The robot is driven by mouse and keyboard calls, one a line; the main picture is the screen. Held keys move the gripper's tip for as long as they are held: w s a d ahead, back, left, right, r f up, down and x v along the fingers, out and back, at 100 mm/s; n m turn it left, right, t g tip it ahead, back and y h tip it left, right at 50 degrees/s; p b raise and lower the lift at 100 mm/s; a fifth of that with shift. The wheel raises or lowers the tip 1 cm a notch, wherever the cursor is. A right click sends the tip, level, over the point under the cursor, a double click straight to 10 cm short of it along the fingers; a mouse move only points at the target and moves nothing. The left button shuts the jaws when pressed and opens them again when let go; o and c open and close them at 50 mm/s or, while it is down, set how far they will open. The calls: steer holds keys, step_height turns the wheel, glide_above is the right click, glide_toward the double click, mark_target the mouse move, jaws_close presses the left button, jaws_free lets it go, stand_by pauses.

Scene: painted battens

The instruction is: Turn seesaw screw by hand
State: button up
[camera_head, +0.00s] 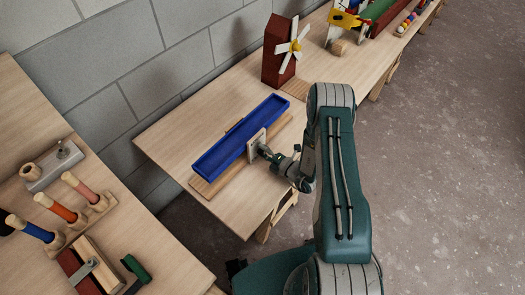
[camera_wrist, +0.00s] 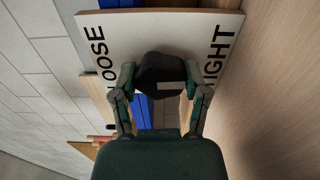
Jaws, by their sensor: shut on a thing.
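The seesaw has a long blue trough (camera_head: 230,140) on a wooden base (camera_head: 208,183) on the table. A pale upright plate (camera_head: 252,147) stands at its near side. In the wrist view the plate (camera_wrist: 160,22) carries partly covered lettering, "OOSE" on the left and "IGHT" on the right. A dark round screw knob (camera_wrist: 162,72) sits in front of the plate. My gripper (camera_wrist: 162,88) is shut on the knob, with one finger on each side. It also shows in the head view (camera_head: 262,151), against the plate, where the knob is hard to make out.
A red windmill (camera_head: 281,52) stands farther along the table, with a yellow toy (camera_head: 347,20) beyond. The left bench holds several coloured-handled pegs (camera_head: 62,208) and a grey block (camera_head: 55,165). A block wall (camera_head: 120,75) runs behind. The floor (camera_head: 440,170) at right is clear.

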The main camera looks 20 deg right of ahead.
steer(key=shift+d+f, duration=0.1)
steer(key=shift+f, duration=0.05)
steer(key=o, duration=1.2)
steer(key=shift+c, duration=0.2)
steer(key=shift+w, duration=0.1)
steer(key=shift+d, duration=0.1)
steer(key=v, duration=1.2)
